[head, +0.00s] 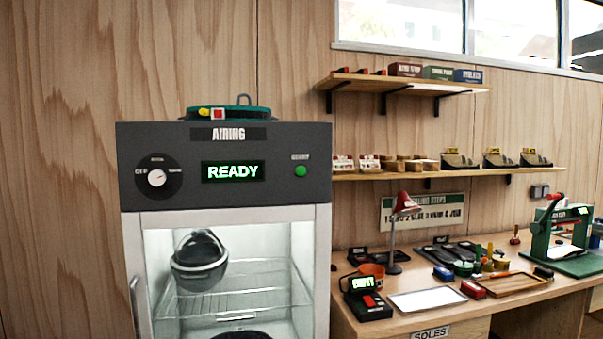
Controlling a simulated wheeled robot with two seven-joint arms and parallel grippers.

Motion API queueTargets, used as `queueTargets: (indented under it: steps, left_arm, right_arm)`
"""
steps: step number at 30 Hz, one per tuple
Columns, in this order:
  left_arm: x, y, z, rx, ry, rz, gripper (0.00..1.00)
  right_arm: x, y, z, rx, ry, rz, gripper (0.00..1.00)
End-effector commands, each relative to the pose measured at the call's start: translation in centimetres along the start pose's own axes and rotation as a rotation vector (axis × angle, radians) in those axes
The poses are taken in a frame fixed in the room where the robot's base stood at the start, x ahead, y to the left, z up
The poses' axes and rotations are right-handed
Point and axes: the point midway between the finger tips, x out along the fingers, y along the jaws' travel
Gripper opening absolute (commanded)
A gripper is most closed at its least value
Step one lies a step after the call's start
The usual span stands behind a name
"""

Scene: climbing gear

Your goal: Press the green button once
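The green button (300,171) is a small round button on the right side of the dark front panel of the airing cabinet (225,133). A small label sits just above it. The panel's display (233,172) reads READY in green letters. A round dial (157,178) with a white knob is on the panel's left. Neither of my grippers is in the head view, and nothing covers the button.
A dark helmet-like item (200,262) is inside the lit cabinet, above a wire rack (240,293). A workbench (440,318) to the right holds a red lamp (404,205), a green press (562,235) and several tools. Two wall shelves hang above. The space before the panel is clear.

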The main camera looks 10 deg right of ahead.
Motion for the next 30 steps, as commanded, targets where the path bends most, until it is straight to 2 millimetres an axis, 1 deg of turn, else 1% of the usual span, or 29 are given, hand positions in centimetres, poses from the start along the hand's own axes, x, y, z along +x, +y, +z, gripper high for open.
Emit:
queueTargets:
  steps: [1, 12, 13, 30]
  left_arm:
    - [0.0, -0.02, 0.03, 0.0, 0.0, 0.0, 0.36]
    - [0.0, -0.04, 0.07, 0.0, -0.001, -0.001, 0.36]
    - [0.0, -0.05, 0.07, 0.0, -0.001, -0.001, 0.36]
    - [0.0, -0.05, 0.1, 0.0, -0.001, -0.001, 0.36]
  right_arm:
    - [0.0, 0.02, 0.0, 0.0, 0.0, 0.0, 0.5]
    - [0.0, 0.05, -0.02, 0.0, 0.001, 0.001, 0.02]
    - [0.0, 0.05, -0.02, 0.0, 0.001, 0.001, 0.0]
    - [0.0, 0.07, -0.07, 0.0, 0.001, 0.001, 0.0]
